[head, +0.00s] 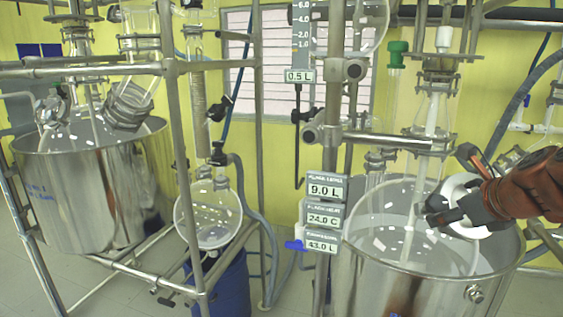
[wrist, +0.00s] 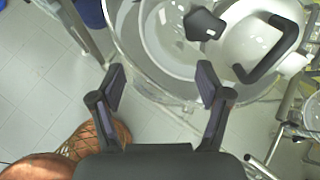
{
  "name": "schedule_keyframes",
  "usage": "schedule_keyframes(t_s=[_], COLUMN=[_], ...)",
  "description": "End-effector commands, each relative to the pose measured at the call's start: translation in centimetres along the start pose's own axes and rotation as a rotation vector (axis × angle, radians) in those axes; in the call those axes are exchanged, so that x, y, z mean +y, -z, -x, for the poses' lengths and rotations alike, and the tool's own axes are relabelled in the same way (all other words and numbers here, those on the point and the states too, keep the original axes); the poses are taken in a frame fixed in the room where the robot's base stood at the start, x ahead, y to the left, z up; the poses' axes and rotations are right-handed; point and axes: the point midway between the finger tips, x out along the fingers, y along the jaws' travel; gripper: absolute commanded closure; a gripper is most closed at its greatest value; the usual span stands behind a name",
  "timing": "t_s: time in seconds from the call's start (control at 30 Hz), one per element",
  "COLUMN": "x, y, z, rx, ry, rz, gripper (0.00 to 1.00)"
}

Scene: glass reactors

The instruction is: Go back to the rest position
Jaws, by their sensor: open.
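My gripper (head: 452,205) is at the right of the head view, beside the right-hand glass reactor (head: 420,260) and above its rim. It is in front of a white round part with a dark handle (head: 463,188). In the wrist view my gripper (wrist: 162,82) has its two fingers spread wide with nothing between them. The white round part (wrist: 245,45) shows there beyond the right finger, with a black handle (wrist: 270,55) and a black knob (wrist: 203,24). I see no contact between the fingers and these parts.
Metal frame posts (head: 180,140) and a steel vessel (head: 95,185) stand at the left. Display labels (head: 325,213) and a round flask (head: 208,215) are in the middle. A blue drum (head: 222,290) stands low. Tiled floor (wrist: 35,85) is clear at the wrist view's left.

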Motion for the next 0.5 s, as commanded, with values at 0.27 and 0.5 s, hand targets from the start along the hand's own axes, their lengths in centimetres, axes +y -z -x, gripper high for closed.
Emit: schedule_keyframes(t_s=[0.27,0.5], x=[13.9,23.1], y=[4.9,11.7], z=[-2.7,-1.7], rx=[0.117,0.122], ry=[-0.314,-0.631], rz=[0.714,1.346], gripper=[0.24,0.24])
